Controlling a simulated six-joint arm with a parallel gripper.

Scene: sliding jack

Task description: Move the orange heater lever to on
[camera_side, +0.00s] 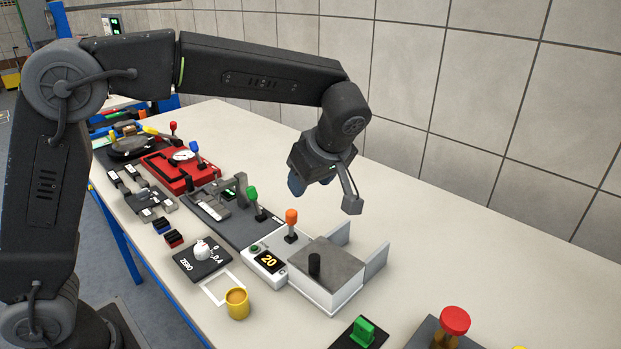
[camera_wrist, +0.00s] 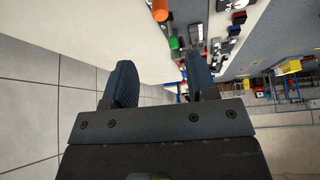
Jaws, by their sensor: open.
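The orange heater lever (camera_side: 291,218) stands roughly upright on the white heater unit (camera_side: 266,263), behind its display reading 20. The lever's orange knob also shows at the top edge of the wrist view (camera_wrist: 160,10). My gripper (camera_side: 297,186) is in the air above and behind the lever, apart from it. In the wrist view its two dark blue fingers (camera_wrist: 161,80) are spread with nothing between them. Any on or off marking at the lever is too small to read.
A grey-topped box (camera_side: 328,268) with a black knob adjoins the heater. A green-knobbed lever (camera_side: 252,194) and blue-knobbed lever (camera_side: 195,148) stand farther back. A yellow mug (camera_side: 237,303) and red button (camera_side: 455,320) are in front. The table near the wall is clear.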

